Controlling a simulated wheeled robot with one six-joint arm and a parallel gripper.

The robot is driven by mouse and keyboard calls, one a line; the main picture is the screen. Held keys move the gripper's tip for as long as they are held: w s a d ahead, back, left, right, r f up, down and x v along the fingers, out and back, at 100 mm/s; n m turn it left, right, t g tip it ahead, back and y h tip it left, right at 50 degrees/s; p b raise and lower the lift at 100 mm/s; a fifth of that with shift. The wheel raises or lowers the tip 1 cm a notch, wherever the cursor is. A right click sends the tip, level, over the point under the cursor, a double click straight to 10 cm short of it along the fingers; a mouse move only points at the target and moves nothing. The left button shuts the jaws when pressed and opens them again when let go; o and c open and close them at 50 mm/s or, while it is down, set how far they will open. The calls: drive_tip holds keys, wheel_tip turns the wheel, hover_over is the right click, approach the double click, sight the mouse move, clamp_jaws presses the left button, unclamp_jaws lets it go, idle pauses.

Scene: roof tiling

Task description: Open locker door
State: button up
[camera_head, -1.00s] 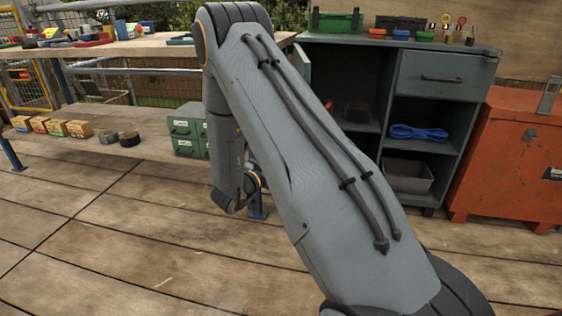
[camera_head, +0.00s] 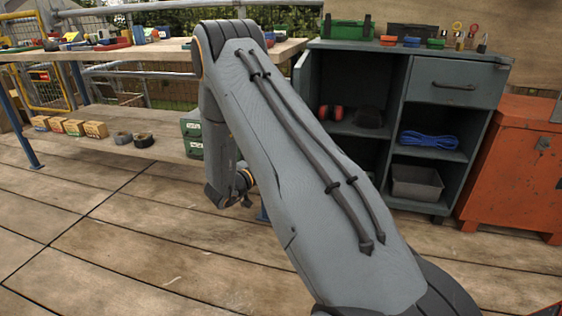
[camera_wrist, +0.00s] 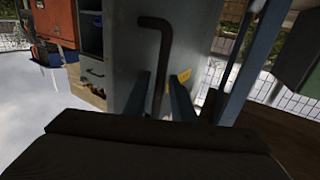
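The grey locker (camera_head: 400,75) stands at the back right in the head view. Its left compartment is exposed, and a narrow grey strip of the door (camera_head: 301,72) shows at its left edge, swung outward. In the wrist view the grey door panel (camera_wrist: 195,45) fills the middle, with a dark bar handle (camera_wrist: 160,50) on it. My gripper (camera_wrist: 159,92) has its two fingers apart, one on each side of the handle's lower part, with gaps visible. Contact cannot be told. In the head view my arm hides the gripper and most of the door.
An orange cabinet (camera_head: 518,165) stands right of the locker. A wooden workbench (camera_head: 150,50) with tools and a lower shelf (camera_head: 75,145) with small boxes run along the left. Red earmuffs, a blue rope (camera_head: 428,138) and a grey bin (camera_head: 416,182) sit inside the locker. The plank floor in front is clear.

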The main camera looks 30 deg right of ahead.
drive_tip(key=shift+a, duration=0.3)
drive_tip(key=p+v, duration=0.2)
drive_tip(key=v, duration=0.5)
drive_tip(key=shift+s+a, duration=0.15)
drive_tip(key=shift+a, duration=0.2)
